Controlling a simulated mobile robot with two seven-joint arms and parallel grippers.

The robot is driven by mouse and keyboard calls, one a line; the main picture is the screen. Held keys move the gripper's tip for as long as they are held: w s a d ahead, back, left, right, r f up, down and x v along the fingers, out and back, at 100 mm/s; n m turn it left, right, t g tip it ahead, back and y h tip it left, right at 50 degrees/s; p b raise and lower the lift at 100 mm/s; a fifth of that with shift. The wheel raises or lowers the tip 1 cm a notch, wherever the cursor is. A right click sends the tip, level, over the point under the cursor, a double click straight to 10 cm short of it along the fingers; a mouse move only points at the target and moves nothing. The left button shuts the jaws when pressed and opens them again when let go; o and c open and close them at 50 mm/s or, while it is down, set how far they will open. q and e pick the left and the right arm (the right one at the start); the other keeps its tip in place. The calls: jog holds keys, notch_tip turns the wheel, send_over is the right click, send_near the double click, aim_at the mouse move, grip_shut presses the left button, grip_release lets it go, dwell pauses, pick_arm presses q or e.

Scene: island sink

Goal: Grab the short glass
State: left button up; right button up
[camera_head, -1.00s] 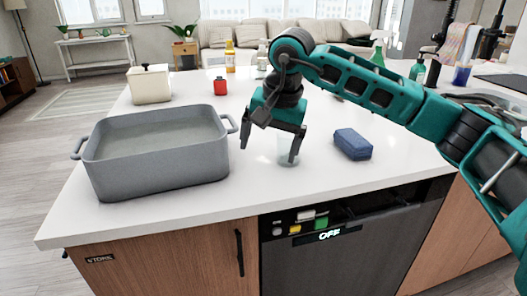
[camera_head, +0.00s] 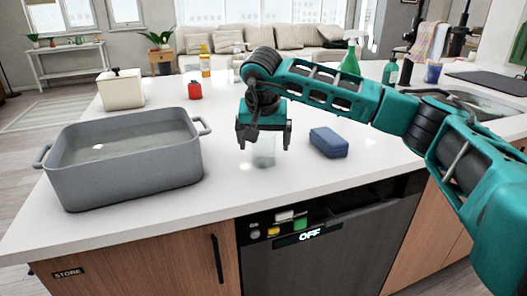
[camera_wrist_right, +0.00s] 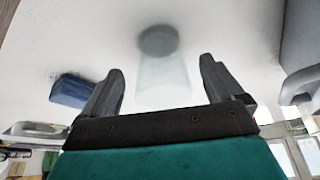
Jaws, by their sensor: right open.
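The short glass (camera_head: 264,155) is clear and stands on the white island top. My right gripper (camera_head: 264,147) is just above and around its upper part in the head view, pointing down, with its fingers apart. In the right wrist view the glass (camera_wrist_right: 163,75) shows between the open fingers of the right gripper (camera_wrist_right: 158,80), with its darker base farther off. I cannot tell whether the fingers touch it. My left gripper is not in view.
A large grey basin (camera_head: 125,165) stands on the left of the island. A blue sponge-like block (camera_head: 328,142) lies just right of the glass. A white lidded pot (camera_head: 121,89) and a red jar (camera_head: 195,90) stand behind. The front counter strip is clear.

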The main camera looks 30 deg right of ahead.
aim_at(264, 149)
jog(key=x, duration=0.3)
jog(key=shift+a, duration=0.1)
jog(key=shift+w+f, duration=0.15)
jog(key=shift+f, duration=0.2)
jog(key=shift+r, duration=0.1)
jog(key=c, duration=1.1)
jog(key=shift+c, duration=0.2)
